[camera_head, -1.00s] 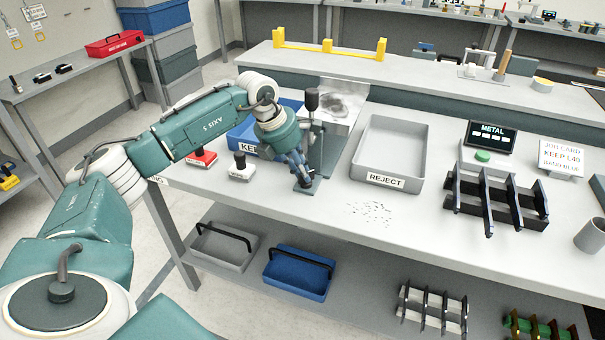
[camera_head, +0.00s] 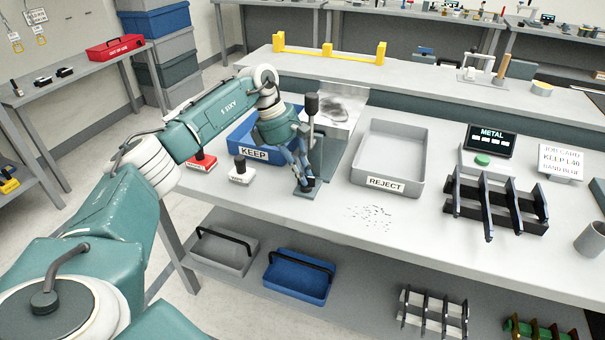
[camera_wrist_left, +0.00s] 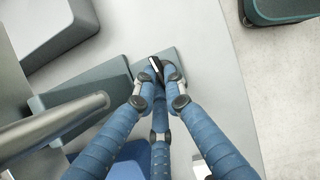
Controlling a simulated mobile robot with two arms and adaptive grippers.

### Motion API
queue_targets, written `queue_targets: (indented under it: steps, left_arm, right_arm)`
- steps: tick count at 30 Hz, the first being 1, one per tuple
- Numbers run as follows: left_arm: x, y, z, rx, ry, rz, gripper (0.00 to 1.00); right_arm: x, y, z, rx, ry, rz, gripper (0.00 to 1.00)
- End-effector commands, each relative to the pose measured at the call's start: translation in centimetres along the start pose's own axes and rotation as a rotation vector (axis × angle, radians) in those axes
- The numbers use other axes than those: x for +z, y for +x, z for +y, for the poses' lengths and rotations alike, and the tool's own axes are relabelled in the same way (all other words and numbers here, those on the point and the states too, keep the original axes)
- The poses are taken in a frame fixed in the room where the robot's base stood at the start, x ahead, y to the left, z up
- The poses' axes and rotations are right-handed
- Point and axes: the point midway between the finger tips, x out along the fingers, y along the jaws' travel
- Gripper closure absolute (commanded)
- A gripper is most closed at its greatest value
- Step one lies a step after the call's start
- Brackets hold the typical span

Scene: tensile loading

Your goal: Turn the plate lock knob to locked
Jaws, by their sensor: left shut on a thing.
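The plate lock knob (camera_wrist_left: 155,65) is a small dark knob with a pale mark, largely hidden between my left fingertips. It sits on a small grey-green plate (camera_wrist_left: 172,58), which also shows in the head view (camera_head: 313,190) at the foot of the press-like fixture. My left gripper (camera_head: 304,184) reaches down to it from the upper left. In the left wrist view its blue fingers (camera_wrist_left: 160,75) converge and are shut on the knob. The knob's exact angle and any lock marking cannot be read. My right gripper is not in view.
The fixture's upright post with a black handle (camera_head: 311,104) stands close beside my left gripper. A blue KEEP tray (camera_head: 238,137) is behind and left, a grey REJECT tray (camera_head: 421,165) to the right. Red (camera_head: 201,162) and white (camera_head: 241,176) based knobs stand left.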

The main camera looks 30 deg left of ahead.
Motion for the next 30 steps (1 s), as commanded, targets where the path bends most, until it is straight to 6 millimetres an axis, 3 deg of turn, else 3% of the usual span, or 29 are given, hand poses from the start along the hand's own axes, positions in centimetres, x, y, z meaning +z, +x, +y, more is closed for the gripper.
queue_targets:
  steps: [16,17,19,30]
  left_arm:
    - [-0.02,-0.15,0.13,-0.005,0.020,0.001,1.00]
    - [-0.02,-0.15,0.13,-0.005,0.020,0.001,0.84]
    - [-0.03,-0.14,0.13,-0.005,0.020,0.001,0.71]
    - [0.11,-0.06,0.09,-0.006,0.021,-0.001,0.71]
  right_arm:
    - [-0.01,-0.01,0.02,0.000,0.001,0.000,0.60]
    - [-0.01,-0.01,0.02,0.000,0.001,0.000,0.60]
    - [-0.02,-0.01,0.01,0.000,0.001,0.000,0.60]
    - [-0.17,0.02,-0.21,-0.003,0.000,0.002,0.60]
